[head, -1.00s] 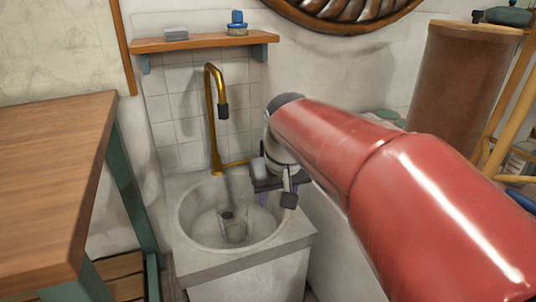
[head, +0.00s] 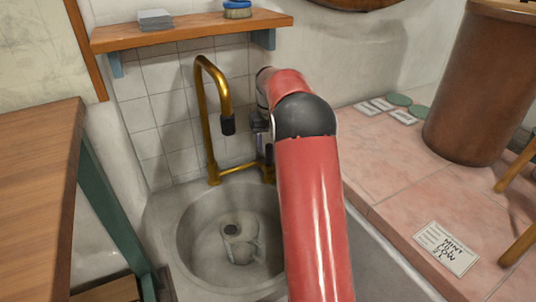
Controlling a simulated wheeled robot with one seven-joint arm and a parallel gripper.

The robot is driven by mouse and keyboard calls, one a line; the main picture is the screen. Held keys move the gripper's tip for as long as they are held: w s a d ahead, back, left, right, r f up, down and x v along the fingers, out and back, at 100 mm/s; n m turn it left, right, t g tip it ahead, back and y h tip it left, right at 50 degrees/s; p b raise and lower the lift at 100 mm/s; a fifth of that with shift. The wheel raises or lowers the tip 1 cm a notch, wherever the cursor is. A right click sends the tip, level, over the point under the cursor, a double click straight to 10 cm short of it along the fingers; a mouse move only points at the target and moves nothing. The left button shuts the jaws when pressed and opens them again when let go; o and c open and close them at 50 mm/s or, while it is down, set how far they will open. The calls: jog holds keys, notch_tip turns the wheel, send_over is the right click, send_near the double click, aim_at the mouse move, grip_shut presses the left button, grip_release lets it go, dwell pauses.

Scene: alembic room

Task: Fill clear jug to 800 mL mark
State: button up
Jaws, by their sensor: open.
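The clear jug (head: 241,246) stands in the round grey sink basin (head: 190,240); its marks and any water level are too faint to read. The brass tap (head: 204,120) arches over the basin, with its dark spout end (head: 228,125) above the jug. No stream of water shows under the spout. A brass side part of the tap (head: 243,166) runs right along the tap's base, toward my arm. My gripper (head: 259,125) is open, just right of the spout, mostly hidden by my red arm; I see nothing held in it.
A wooden shelf (head: 190,32) hangs above the tap, with a grey stack (head: 155,19) and a blue-topped brush (head: 237,9). A wooden table (head: 35,190) stands at the left. The pink tiled counter (head: 400,185) at the right holds a note card (head: 446,248) and a brown drum (head: 480,85).

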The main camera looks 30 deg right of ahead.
aim_at(269, 155)
notch_tip(269, 155, down, 5)
jog(key=shift+f, duration=0.1)
dwell(0.3)
grip_shut()
